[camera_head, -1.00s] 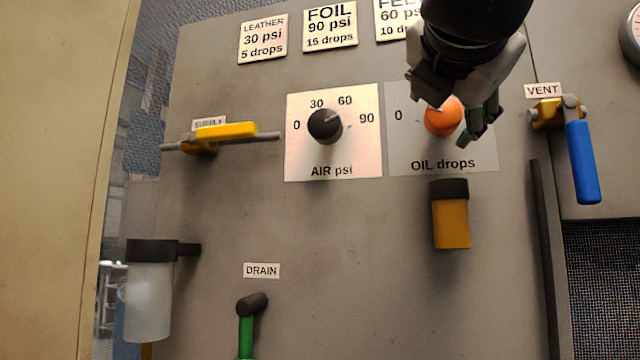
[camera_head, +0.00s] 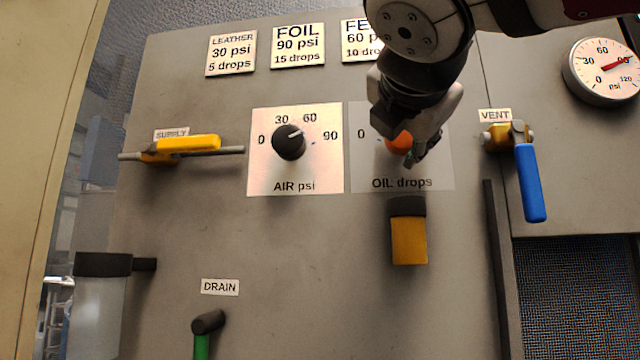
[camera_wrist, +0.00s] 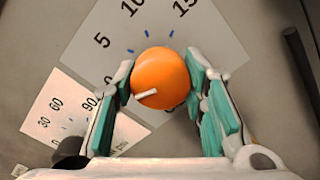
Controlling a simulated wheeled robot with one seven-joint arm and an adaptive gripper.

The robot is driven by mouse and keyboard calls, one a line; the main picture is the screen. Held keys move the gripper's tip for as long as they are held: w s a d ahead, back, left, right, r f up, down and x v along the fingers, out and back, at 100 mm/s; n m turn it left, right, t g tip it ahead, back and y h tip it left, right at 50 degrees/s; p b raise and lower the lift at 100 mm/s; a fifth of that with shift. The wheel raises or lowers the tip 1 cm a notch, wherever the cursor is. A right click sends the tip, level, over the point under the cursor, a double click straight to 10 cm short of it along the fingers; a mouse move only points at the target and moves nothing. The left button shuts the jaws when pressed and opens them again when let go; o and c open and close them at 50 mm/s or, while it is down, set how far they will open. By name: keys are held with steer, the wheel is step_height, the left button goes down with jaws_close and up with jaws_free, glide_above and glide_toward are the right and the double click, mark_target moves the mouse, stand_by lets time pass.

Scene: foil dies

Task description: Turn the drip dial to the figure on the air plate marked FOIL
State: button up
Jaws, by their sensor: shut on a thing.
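The orange drip dial (camera_head: 398,142) sits on the OIL drops plate (camera_head: 430,172), mostly hidden behind my gripper (camera_head: 410,148) in the head view. In the wrist view the dial (camera_wrist: 165,66) shows between the green-padded fingers of my gripper (camera_wrist: 160,80), which is shut on it. Its white line points left and slightly down, roughly toward the 0 side. The figures 5, 10 and 15 lie around it on the plate (camera_wrist: 215,50). The FOIL plate (camera_head: 297,46) reads 90 psi, 15 drops.
The black AIR psi dial (camera_head: 289,142) stands left, its mark toward 60. The vent lever (camera_head: 530,183) is at right, the yellow supply handle (camera_head: 185,147) at left. A gauge (camera_head: 603,70) reads near 90. An amber bowl (camera_head: 408,238) is below the dial.

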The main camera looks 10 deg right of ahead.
steer(key=shift+m, duration=0.4)
steer(key=m, duration=0.2)
steer(key=shift+m+b, duration=0.3)
steer(key=shift+m, duration=0.1)
steer(key=m, duration=0.3)
steer(key=shift+m+b, duration=0.3)
steer(key=shift+b, duration=0.05)
steer(key=m, duration=0.3)
steer(key=shift+m+b, duration=0.3)
steer(key=shift+b, duration=0.1)
steer(key=m+b, duration=0.1)
steer(key=m, duration=0.3)
steer(key=m+b, duration=0.1)
steer(key=m, duration=0.4)
steer(key=shift+m+y, duration=0.3)
steer(key=shift+y, duration=0.1)
steer(key=m+b, duration=0.1)
steer(key=m, duration=0.4)
steer(key=shift+d+m+b, duration=0.1)
steer(key=shift+m+b, duration=0.2)
steer(key=shift+m, duration=0.3)
